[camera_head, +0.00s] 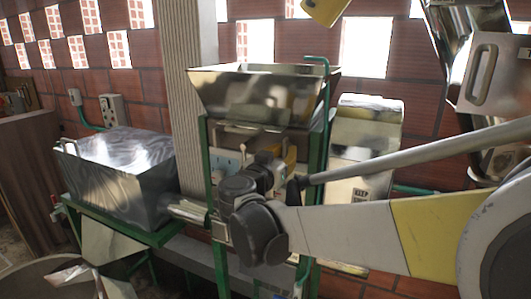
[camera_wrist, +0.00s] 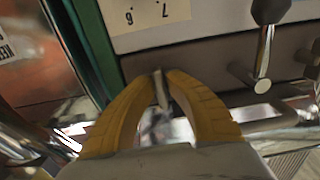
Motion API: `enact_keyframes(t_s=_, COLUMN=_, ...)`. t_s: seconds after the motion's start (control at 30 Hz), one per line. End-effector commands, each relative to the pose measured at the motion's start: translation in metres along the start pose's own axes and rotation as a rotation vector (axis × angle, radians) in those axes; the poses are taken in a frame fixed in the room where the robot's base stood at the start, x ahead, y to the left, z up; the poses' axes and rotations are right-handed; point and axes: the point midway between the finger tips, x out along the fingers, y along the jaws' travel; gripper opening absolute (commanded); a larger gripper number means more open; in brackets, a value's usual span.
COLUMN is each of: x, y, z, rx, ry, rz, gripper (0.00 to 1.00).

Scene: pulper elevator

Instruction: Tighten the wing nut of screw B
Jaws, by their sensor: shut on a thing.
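In the wrist view my gripper (camera_wrist: 160,84) has its two yellow fingers drawn together at the tips. They are shut on a small, thin metal piece (camera_wrist: 161,92) that looks like the wing nut, in front of the machine's dark lower edge. The fingers hide most of it, and no letter B can be read there. In the head view my dark wrist joints cover the front of the green-framed machine (camera_head: 263,92), so the nut and fingertips cannot be made out.
A metal lever with a black knob (camera_wrist: 268,12) sticks out right of my fingers. In the head view a steel box (camera_head: 120,165) stands at left and a steel chute (camera_head: 362,145) at right.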

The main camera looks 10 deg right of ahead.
Motion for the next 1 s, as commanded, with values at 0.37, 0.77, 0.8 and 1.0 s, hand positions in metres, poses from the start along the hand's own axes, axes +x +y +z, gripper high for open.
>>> enact_keyframes(t_s=0.37, x=0.0, y=0.0, z=-0.001, rx=0.009, ry=0.001, rz=0.0, gripper=0.0)
enact_keyframes(t_s=0.77, x=0.0, y=0.0, z=0.0, rx=0.008, ry=0.0, rz=0.0, gripper=0.38)
enact_keyframes(t_s=0.8, x=0.0, y=0.0, z=0.0, rx=0.008, ry=0.0, rz=0.0, gripper=0.38)
enact_keyframes(t_s=1.0, x=-0.02, y=-0.001, z=0.0, rx=0.008, ry=0.0, rz=-0.003, gripper=0.38)
